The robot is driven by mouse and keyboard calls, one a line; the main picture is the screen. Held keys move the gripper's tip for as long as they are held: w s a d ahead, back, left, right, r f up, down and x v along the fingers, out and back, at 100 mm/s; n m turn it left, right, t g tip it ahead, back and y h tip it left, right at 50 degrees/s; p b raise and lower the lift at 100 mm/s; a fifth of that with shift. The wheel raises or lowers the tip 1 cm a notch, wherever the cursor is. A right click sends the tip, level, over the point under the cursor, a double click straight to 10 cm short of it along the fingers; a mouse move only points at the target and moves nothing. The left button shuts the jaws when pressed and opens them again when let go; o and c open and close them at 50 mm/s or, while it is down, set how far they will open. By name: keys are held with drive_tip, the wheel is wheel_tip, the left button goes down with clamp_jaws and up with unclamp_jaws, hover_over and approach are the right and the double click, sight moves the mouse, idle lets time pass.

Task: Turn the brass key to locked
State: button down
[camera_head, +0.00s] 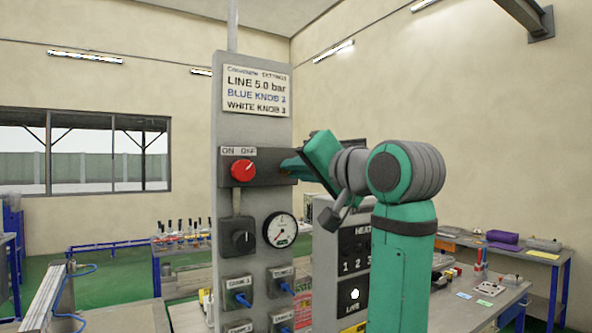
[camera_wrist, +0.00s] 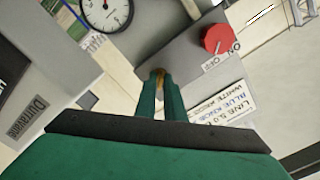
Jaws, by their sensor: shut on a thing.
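The brass key (camera_wrist: 158,74) shows as a small yellowish piece between my fingertips in the wrist view. It sits at the grey box (camera_wrist: 185,70) that also carries the red knob. My gripper (camera_wrist: 160,90) is shut on the key, its two green fingers close together on either side. In the head view my gripper (camera_head: 290,166) reaches the right end of this box, and the key is hidden there. The key's lock markings do not show, so I cannot tell which way it is turned.
The red ON/OFF knob (camera_head: 242,170) is left of my gripper on the grey panel (camera_head: 225,130). Blue-handled valves (camera_head: 238,293) are lower down. A settings sign (camera_head: 257,90) is above. A heater box (camera_head: 355,250) stands behind my arm.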

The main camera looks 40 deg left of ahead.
drive_tip(key=shift+f, duration=0.15)
drive_tip(key=c, duration=2)
unclamp_jaws()
drive_tip(key=shift+v, duration=5.35)
drive_tip(key=shift+s, duration=0.1)
